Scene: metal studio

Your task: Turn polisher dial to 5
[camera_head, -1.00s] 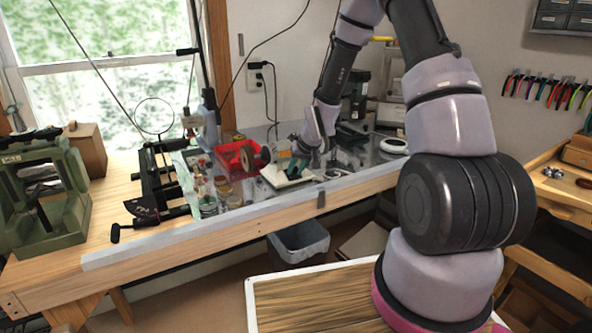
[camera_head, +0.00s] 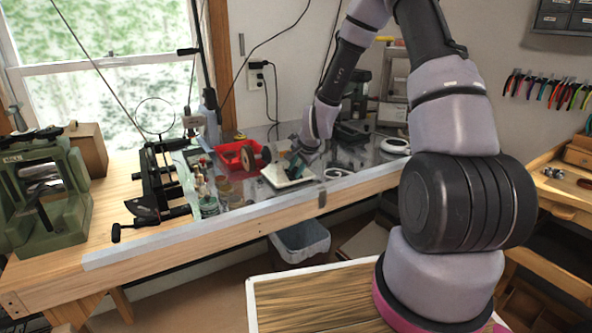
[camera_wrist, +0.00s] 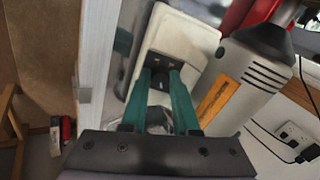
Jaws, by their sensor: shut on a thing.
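The polisher's cream-white base (camera_wrist: 180,45) fills the upper middle of the wrist view, with its grey motor body (camera_wrist: 243,82) to the right. In the head view the base (camera_head: 278,180) sits on the workbench near its front edge. My gripper (camera_wrist: 160,72) has teal fingers shut on the small dark dial (camera_wrist: 158,83) on the base's face. The fingers hide much of the dial, and I cannot read its number or marks. In the head view my gripper (camera_head: 293,168) is at the base, partly hidden by my wrist.
A red bin (camera_head: 232,152) stands behind the polisher. Small bottles (camera_head: 208,197) stand to its left on the bench (camera_head: 195,246). A white ring-shaped item (camera_head: 395,146) lies to the right. A grey waste bin (camera_head: 300,243) stands below the bench edge.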

